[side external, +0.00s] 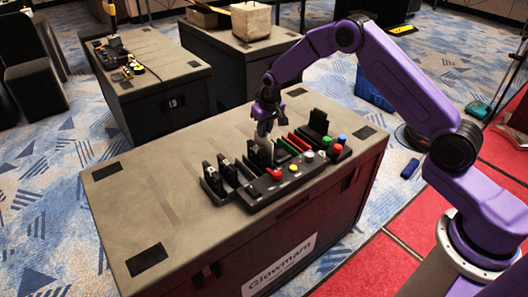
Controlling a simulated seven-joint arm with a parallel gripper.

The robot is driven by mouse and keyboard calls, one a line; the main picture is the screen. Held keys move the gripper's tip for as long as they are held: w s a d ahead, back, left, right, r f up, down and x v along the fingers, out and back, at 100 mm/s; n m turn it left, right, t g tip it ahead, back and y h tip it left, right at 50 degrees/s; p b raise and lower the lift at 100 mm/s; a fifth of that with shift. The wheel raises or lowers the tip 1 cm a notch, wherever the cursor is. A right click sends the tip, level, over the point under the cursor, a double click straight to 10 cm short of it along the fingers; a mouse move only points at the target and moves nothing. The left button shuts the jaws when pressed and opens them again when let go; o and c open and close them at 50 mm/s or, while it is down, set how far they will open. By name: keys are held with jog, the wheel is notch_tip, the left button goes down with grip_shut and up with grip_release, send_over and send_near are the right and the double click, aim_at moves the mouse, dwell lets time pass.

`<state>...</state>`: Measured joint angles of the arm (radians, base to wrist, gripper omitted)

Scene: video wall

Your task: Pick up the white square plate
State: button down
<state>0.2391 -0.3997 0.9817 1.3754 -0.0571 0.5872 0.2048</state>
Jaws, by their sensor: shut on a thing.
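The white square plate (265,151) looks like a thin pale-grey piece. It stands on edge among the slots of a black rack (262,193) on the crate top. My gripper (265,130) points down right above it and is shut on its upper edge. The plate is small and partly hidden by the gripper and rack parts, so I cannot tell whether its lower edge is clear of the slot.
The rack holds black pieces (227,171) on the left, red and green strips (298,143) on the right, and coloured knobs (337,149). A tall black piece (318,123) stands behind. The grey crate top (165,190) is clear at left. Other crates (155,65) stand behind.

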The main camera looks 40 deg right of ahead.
jog(key=shift+r, duration=1.4)
